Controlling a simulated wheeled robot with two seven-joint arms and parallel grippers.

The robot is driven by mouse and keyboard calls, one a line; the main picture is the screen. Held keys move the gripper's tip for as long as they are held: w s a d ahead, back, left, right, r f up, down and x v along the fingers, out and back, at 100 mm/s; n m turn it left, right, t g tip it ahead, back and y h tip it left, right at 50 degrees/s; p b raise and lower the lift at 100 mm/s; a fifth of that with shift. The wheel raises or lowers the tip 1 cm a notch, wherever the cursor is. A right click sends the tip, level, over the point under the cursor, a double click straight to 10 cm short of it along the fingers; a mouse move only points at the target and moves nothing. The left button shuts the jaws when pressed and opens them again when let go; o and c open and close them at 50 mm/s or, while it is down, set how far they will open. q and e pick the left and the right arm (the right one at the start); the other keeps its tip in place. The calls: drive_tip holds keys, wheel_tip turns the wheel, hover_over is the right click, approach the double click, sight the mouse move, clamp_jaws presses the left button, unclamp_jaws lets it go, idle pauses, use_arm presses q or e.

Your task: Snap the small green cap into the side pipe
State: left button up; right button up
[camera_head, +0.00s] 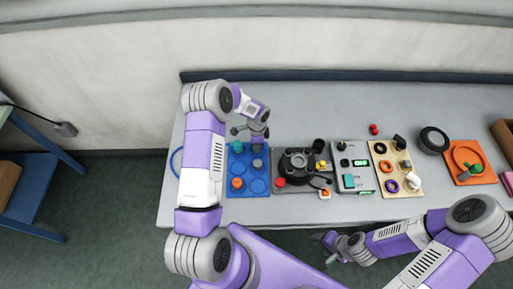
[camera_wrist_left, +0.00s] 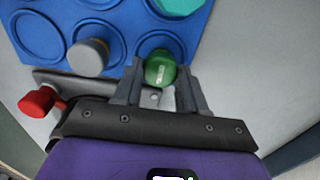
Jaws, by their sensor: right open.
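The small green cap (camera_wrist_left: 160,69) is between the two fingertips of my left gripper (camera_wrist_left: 161,84), which touch it on both sides in the left wrist view. Behind it is a corner of the blue tray (camera_wrist_left: 120,22). In the head view my left gripper (camera_head: 248,131) is over the far side of the blue tray (camera_head: 271,187), and the cap cannot be made out there. The black round tank unit (camera_head: 297,163) stands right of the tray; I cannot clearly single out its side pipe. My right gripper (camera_head: 325,247) is open and empty in front of the table edge.
The tray holds a grey piece (camera_head: 257,164), a teal piece and an orange piece (camera_head: 237,183). Right of the tank are a switch panel (camera_head: 353,166), a beige ring board (camera_head: 410,170), a black ring (camera_head: 434,140) and an orange plate (camera_head: 459,178). The table's back strip is mostly clear.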

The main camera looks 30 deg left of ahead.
use_arm(q)
drive_tip(key=shift+c, duration=0.4)
drive_tip(key=shift+r+p, duration=1.4)
drive_tip(key=shift+r, duration=1.15)
